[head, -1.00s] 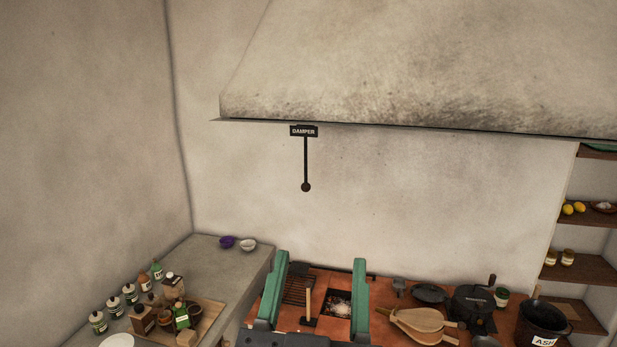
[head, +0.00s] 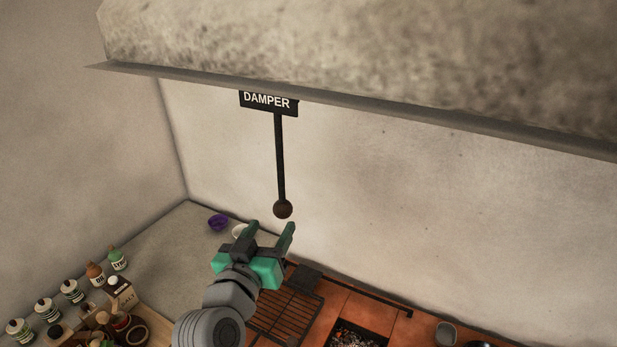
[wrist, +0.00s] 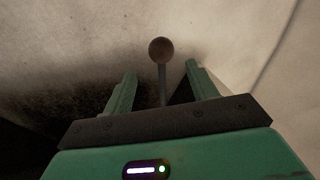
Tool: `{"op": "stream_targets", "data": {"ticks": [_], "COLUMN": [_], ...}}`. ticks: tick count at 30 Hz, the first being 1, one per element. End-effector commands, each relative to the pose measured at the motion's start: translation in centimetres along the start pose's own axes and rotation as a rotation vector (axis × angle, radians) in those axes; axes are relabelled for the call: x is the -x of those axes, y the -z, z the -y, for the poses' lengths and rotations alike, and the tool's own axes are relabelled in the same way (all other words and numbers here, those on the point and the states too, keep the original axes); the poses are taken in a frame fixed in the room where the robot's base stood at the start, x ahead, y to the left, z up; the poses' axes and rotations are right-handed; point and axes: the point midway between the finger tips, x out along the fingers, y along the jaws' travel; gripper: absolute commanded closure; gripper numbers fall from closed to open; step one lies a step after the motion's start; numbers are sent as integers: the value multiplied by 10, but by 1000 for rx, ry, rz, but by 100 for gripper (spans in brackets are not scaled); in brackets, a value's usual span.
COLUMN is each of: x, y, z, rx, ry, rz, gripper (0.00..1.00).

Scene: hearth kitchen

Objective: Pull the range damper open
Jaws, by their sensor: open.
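The damper is a dark rod (head: 280,155) hanging from under the hood, with a round brown knob (head: 283,209) at its lower end. A black sign (head: 268,102) reading DAMPER is at its top. My gripper (head: 270,230) is open and empty, with green fingers pointing up toward the knob from just below. In the wrist view the knob (wrist: 161,50) and part of the rod appear beyond my open fingertips (wrist: 161,72), lined up between them. The knob looks apart from both fingers.
The hood's edge (head: 350,104) runs above. Below are a grill grate (head: 285,312) and an ember pit (head: 356,338) on the red-tiled range. A purple bowl (head: 218,221) and a white bowl (head: 239,231) sit on the grey counter. Several bottles stand at lower left.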

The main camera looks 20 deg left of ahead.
Motion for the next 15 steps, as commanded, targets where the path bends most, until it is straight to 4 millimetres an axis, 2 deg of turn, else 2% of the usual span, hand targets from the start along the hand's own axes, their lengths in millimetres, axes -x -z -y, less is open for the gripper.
{"op": "stream_targets", "data": {"ticks": [7,15], "x": [-5,-54], "y": [-2,-1], "z": [3,2], "rx": [5,6], "ry": [1,0], "rz": [4,5], "gripper": [42,42]}}
